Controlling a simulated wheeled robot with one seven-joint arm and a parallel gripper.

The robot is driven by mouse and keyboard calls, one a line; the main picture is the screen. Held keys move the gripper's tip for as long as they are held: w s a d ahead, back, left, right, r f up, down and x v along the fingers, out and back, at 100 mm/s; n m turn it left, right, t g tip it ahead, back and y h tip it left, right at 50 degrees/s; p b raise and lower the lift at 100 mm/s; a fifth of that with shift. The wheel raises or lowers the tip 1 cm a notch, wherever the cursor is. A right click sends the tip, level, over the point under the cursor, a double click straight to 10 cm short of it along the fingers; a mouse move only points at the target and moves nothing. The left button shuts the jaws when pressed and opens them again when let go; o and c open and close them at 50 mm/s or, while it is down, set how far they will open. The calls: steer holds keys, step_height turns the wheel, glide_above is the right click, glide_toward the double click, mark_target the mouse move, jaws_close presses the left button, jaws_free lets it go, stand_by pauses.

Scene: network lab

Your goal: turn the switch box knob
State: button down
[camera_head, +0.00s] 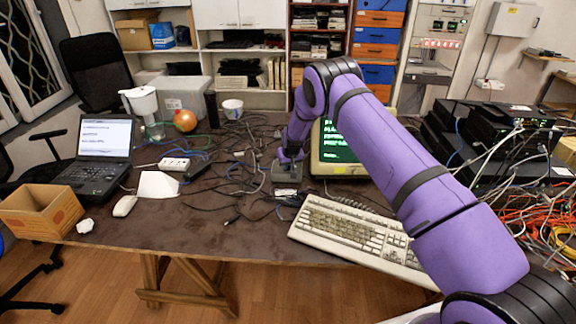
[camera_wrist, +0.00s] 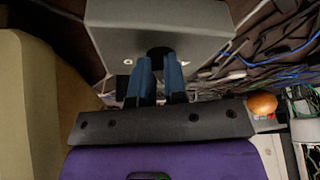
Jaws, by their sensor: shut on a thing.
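The switch box (camera_wrist: 115,38) is a grey box with two small screws on its face, at the top of the wrist view. Its dark round knob (camera_wrist: 160,53) sits low on that face, between my fingertips. My gripper (camera_wrist: 160,64) has its two blue fingers closed on the knob, which they partly hide. In the head view the switch box (camera_head: 287,173) stands on the table beside the monitor. My gripper is at the box there, too small and hidden by my arm to make out the fingers.
The monitor (camera_head: 338,158) stands close to the right of the box, and the keyboard (camera_head: 345,229) lies in front. Loose cables (camera_head: 225,180) spread over the table to the left. A laptop (camera_head: 98,160) and a cardboard box (camera_head: 40,211) are at the far left.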

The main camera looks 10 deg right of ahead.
steer(key=n+y, duration=0.1)
steer(key=n, duration=0.3)
steer(key=shift+w+d+y, duration=0.1)
steer(key=shift+d+y, duration=0.25)
steer(key=shift+y, duration=0.05)
steer(key=shift+d+n+g+y, duration=0.1)
steer(key=shift+n+g+y, duration=0.4)
steer(key=shift+n, duration=1.2)
steer(key=shift+w, duration=0.1)
steer(key=c, duration=1.2)
jaws_free()
steer(key=shift+o, duration=0.2)
steer(key=shift+r, duration=0.15)
steer(key=shift+r, duration=0.25)
step_height(320, 180, up, 3)
steer(key=shift+f, duration=0.15)
steer(key=s+r, duration=0.1)
steer(key=s, duration=1.5)
steer(key=shift+r, duration=0.25)
